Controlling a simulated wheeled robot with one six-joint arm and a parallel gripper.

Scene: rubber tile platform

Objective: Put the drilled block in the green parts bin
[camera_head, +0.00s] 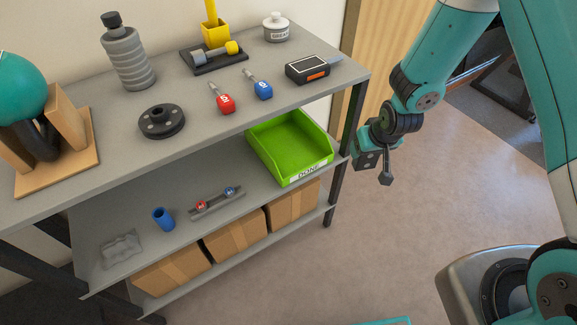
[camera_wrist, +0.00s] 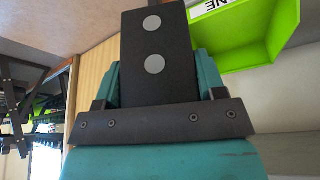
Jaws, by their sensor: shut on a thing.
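The drilled block is a dark block (camera_wrist: 153,30) with two pale grey round marks on its face. It sits between the two teal fingers of my gripper (camera_wrist: 156,80) in the wrist view. In the head view my gripper (camera_head: 372,148) is just right of the shelf unit, in free air, with the dark block (camera_head: 367,161) at its end. The green parts bin (camera_head: 312,170) stands on the middle shelf at its right end, labelled "DONE", and looks empty. The bin also shows at the upper right of the wrist view (camera_wrist: 262,52). My gripper is right of the bin, apart from it.
The grey top shelf (camera_head: 190,135) overhangs the back of the bin and holds bottles, tools and a black disc (camera_head: 161,121). A dark shelf post (camera_head: 352,112) stands between bin and gripper. A blue cup (camera_head: 163,219) is farther left.

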